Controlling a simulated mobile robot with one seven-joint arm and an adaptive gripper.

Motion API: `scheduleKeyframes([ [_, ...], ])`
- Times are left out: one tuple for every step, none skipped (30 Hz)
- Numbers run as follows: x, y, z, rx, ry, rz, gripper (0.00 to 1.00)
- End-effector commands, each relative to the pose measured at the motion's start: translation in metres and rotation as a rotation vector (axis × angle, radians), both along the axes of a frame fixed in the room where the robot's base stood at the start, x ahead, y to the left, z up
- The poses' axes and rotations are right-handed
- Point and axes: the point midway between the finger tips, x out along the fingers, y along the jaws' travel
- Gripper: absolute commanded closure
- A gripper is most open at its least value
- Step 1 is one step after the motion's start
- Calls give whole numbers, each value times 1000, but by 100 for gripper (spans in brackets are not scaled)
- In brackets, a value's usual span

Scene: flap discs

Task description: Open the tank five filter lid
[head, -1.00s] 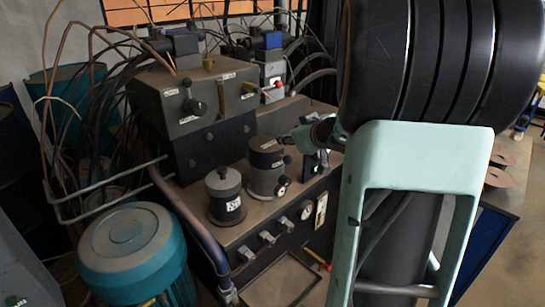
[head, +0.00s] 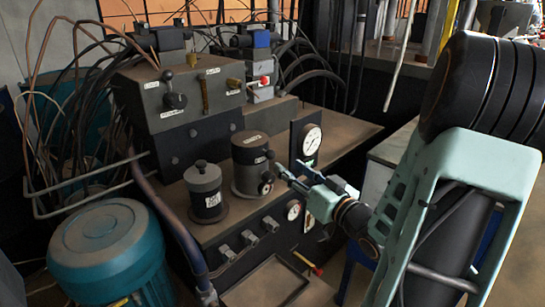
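Two dark cylindrical housings stand on the machine's top. The larger one (head: 250,179) has a flat brown-grey lid (head: 250,143) with a small label and a dark knob (head: 270,155) at its right edge. The lid appears to sit on the housing. The smaller one (head: 206,200) has a round lid with a centre knob (head: 201,167) and a white label on its side. I cannot read which is tank five. My gripper (head: 287,172) is just right of the larger housing, pointing left, near its small side valve (head: 265,188). Its finger opening is too small to judge.
A pressure gauge (head: 312,140) on a dark plate stands behind my gripper. A valve block (head: 175,98) with cables is behind the housings. A teal motor (head: 108,250) is at front left. The machine top (head: 340,125) is clear at right rear.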

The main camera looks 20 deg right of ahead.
Motion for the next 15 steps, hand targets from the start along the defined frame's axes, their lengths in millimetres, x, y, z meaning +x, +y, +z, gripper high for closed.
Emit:
scheduleKeyframes([
  [6,2,0,-1,-1,4,60],
  [11,3,-1,-1,0,5,60],
  [17,4,-1,-1,-1,5,60],
  [23,5,-1,-1,-1,6,60],
  [29,6,-1,0,0,5,60],
  [37,7,-2,-1,-1,6,60],
  [42,8,-2,0,0,5,60],
  [48,9,-2,1,0,5,60],
  [56,10,-1,0,0,6,60],
  [61,11,-2,0,0,4,60],
  [67,11,-1,0,-1,4,60],
  [73,13,-2,0,1,5,60],
  [78,14,-1,1,0,4,60],
  [82,14,-1,0,0,4,60],
  [87,14,-2,0,1,3,60],
])
